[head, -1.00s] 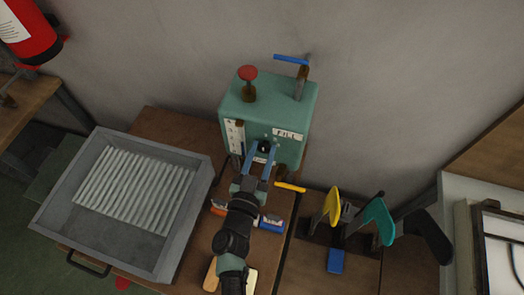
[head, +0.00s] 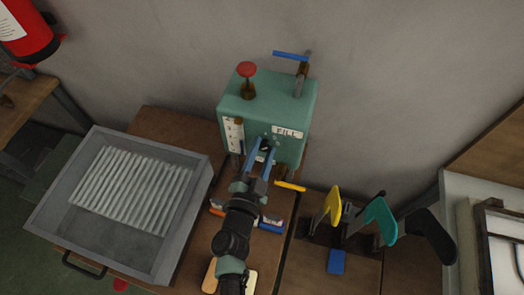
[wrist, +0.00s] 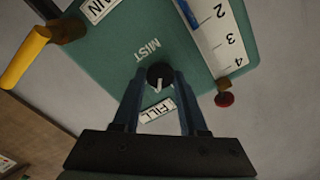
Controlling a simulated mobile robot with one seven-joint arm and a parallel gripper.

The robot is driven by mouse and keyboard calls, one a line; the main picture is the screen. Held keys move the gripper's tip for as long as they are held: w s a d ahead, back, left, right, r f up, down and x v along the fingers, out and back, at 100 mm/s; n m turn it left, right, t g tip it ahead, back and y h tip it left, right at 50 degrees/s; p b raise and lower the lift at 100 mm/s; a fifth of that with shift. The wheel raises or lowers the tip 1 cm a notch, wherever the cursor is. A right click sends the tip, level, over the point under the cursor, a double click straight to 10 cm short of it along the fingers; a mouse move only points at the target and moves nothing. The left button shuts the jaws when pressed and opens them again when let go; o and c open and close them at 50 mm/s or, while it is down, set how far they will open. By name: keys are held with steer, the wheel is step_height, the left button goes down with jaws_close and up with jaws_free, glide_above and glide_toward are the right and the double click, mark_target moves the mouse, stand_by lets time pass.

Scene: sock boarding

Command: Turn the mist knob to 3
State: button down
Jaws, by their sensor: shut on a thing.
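The mist knob (wrist: 160,75) is a small dark round knob with a pale pointer line. It sits on the front of a green tank (head: 236,108), beside the "MIST" lettering (wrist: 147,50). In the wrist view its pointer aims down the picture, towards the "FILL" label (wrist: 158,110). My gripper (wrist: 161,80) is shut on the knob, with one blue finger on each side. In the head view my gripper (head: 262,152) reaches the tank's front and mostly covers the knob. I cannot read any setting numbers around the knob.
A white strip (wrist: 215,30) numbered 2, 3, 4 runs beside the knob. A red-topped valve (head: 247,70), a blue lever (head: 291,56) and a yellow handle (head: 290,186) are nearby. A grey tray (head: 190,225) stands left; coloured foot-shaped boards (head: 378,220) stand right.

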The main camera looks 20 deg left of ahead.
steer(key=m, duration=0.2)
steer(key=m+b, duration=0.1)
steer(key=m, duration=0.2)
steer(key=shift+f+m+b, duration=0.25)
steer(key=shift+m+b, duration=0.05)
steer(key=shift+b, duration=0.05)
steer(key=shift+m+b, duration=0.65)
steer(key=shift+m, duration=1.45)
steer(key=shift+c, duration=2.4)
jaws_free()
steer(key=shift+r, duration=0.1)
steer(key=s+b, duration=0.3)
steer(key=s, duration=1)
